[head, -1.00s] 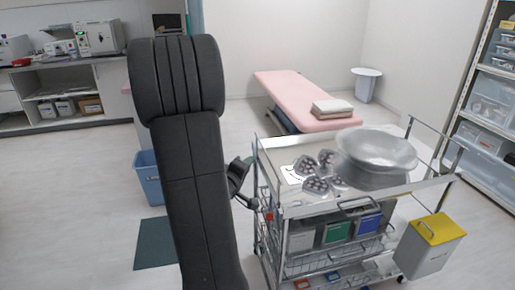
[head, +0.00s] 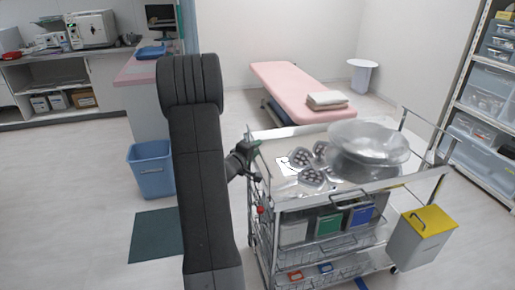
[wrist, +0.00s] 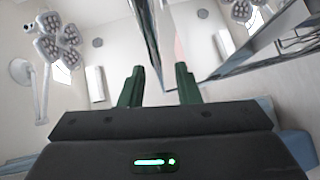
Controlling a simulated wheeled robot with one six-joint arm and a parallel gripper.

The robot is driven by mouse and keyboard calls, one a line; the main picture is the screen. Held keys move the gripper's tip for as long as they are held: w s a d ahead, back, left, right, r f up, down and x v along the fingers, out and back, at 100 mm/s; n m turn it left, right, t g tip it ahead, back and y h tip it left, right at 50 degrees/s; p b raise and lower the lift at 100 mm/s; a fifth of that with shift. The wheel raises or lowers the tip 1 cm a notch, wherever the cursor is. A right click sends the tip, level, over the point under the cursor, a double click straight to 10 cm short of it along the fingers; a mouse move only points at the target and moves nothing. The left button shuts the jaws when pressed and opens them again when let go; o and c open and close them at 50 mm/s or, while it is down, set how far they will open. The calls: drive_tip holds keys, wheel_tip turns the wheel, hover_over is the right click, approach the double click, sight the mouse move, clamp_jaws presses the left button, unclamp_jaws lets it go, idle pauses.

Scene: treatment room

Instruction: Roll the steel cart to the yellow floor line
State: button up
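The steel cart (head: 262,190) stands at right of centre in the head view, with a flat metal top, wire baskets and wheels. A large clear bowl and several grey lamp-head shapes show on its top. My gripper (head: 250,160) is at the cart's left upper corner, close to its end rail. In the wrist view, the two green fingers of my gripper (wrist: 160,85) are apart, with a steel edge (wrist: 148,40) beyond and between them. I cannot tell whether they touch the cart. No yellow floor line shows in either view.
A bin with a yellow lid (head: 424,230) hangs at the cart's right front. A blue bin (head: 150,170) and dark green mat (head: 155,236) lie left of my arm. A pink treatment bed (head: 290,85) stands behind the cart, shelves (head: 478,105) at right. Floor at left is open.

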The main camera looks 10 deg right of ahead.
drive_tip(key=shift+x, duration=0.9)
drive_tip(key=shift+c, duration=0.2)
clamp_jaws()
drive_tip(key=shift+d, duration=0.1)
drive_tip(key=d, duration=0.6)
drive_tip(key=d+p, duration=0.1)
drive_tip(key=d, duration=0.5)
drive_tip(key=shift+w, duration=0.25)
